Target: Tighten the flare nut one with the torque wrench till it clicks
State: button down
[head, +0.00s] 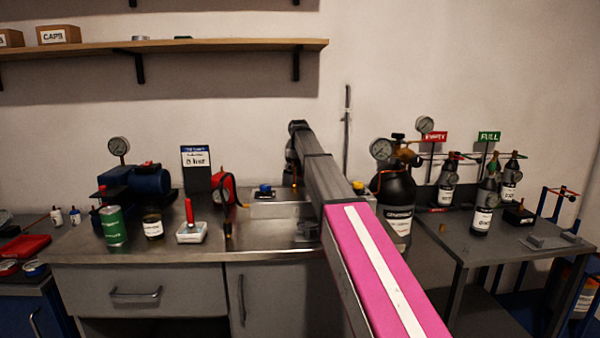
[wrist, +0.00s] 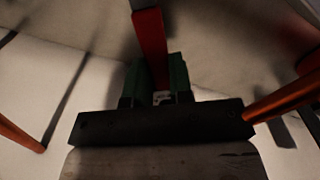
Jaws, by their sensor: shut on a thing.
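In the wrist view my gripper (wrist: 157,80) has its two green-padded fingers closed on a red handle with a grey shaft, which I take to be the torque wrench (wrist: 151,42). The handle runs away from the fingers toward the top of the picture, and its far end is out of view. Copper-coloured tubes show at the right (wrist: 285,97) and at the lower left, apart from the fingers. I cannot make out flare nut one in either view. In the head view my arm hides most of the gripper's area.
The steel bench (head: 80,244) holds a blue pump (head: 150,180), a green can (head: 113,226) and a red-handled tool (head: 189,210) in a white holder. A black cylinder (head: 397,190) with gauges stands right of my arm. A side table (head: 470,250) carries small bottles.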

jog(key=shift+w+a, duration=0.4)
jog(key=shift+w, duration=0.15)
jog(key=shift+r, duration=0.15)
jog(key=shift+r, duration=2.1)
jog(key=shift+d, duration=0.1)
